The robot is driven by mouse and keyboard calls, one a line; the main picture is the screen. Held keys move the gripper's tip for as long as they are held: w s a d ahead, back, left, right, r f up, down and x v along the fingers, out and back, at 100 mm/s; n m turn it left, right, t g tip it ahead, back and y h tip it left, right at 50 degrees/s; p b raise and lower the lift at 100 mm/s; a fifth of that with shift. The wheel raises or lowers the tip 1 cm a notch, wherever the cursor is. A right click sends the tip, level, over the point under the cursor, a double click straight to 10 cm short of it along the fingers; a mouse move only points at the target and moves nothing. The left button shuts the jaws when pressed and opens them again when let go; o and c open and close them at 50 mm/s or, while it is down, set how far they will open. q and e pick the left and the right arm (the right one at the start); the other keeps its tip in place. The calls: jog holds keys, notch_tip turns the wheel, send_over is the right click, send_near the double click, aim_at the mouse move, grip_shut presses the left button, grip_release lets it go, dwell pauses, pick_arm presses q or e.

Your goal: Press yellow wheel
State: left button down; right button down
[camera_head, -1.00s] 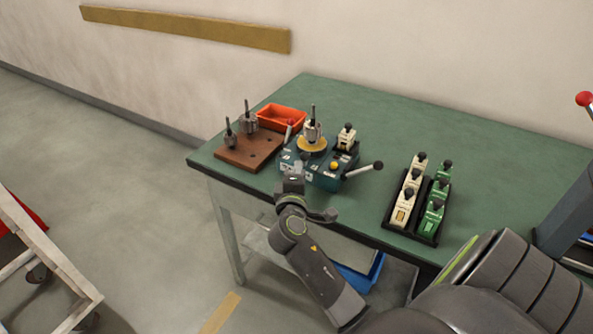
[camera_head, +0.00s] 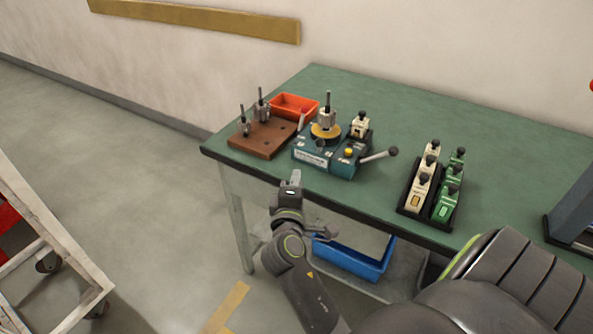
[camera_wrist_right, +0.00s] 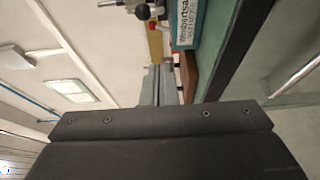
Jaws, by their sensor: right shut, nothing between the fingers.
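A teal winding machine (camera_head: 322,157) stands near the table's front edge. On top is a flat yellow wheel (camera_head: 325,133) with a metal armature (camera_head: 327,116) standing upright at its middle. A small yellow button (camera_head: 348,152) is on the machine's front right. My right gripper (camera_head: 293,178) is shut and empty, in front of the table edge, apart from the machine and below left of the wheel. In the right wrist view its fingers (camera_wrist_right: 160,82) show, with the machine's lettered side (camera_wrist_right: 187,20) at the top. The wheel cannot be made out there. My left gripper is not in view.
A brown block (camera_head: 262,145) with two armatures and an orange bin (camera_head: 294,105) are left of the machine. A black-knobbed lever (camera_head: 375,157) sticks out right. A black rack (camera_head: 410,202) holds cream and green pieces. The back of the green table (camera_head: 430,110) is clear.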

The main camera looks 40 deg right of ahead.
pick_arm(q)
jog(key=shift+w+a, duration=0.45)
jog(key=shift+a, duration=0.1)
pick_arm(e)
jog(key=shift+v, duration=1.1)
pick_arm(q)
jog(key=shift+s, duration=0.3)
pick_arm(e)
jog(key=shift+d, duration=0.1)
jog(key=shift+f, duration=0.1)
